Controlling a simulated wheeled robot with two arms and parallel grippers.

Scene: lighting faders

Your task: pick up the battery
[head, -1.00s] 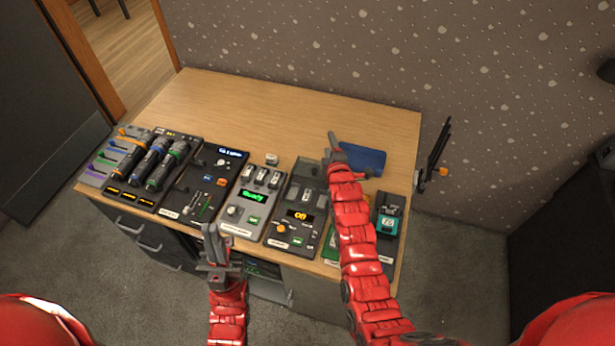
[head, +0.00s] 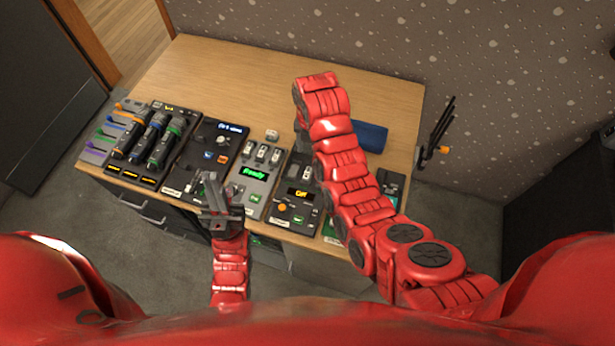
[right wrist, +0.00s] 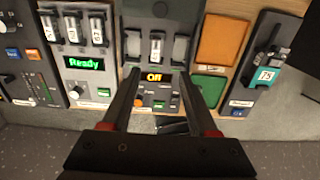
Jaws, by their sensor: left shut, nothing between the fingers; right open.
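Several pale numbered batteries (right wrist: 96,28) stand in the slots of the grey unit reading "Ready" (right wrist: 80,75); this unit also shows in the head view (head: 254,172). One battery (right wrist: 156,47) sits in the middle slot of the unit reading "Off" (right wrist: 137,88), between two grey side slots. Which battery is meant I cannot tell. My right gripper (right wrist: 158,72) is open, its fingers apart in front of the "Off" unit with nothing between them; my arm mostly hides it in the head view.
On the wooden desk (head: 225,85) are a rack of dark handheld devices (head: 148,135), a black fader panel (head: 205,155), a blue tray (head: 369,136) and a small pale block (head: 271,134). An orange pad (right wrist: 222,40) and a teal-labelled unit (right wrist: 262,75) lie right. The desk's back is clear.

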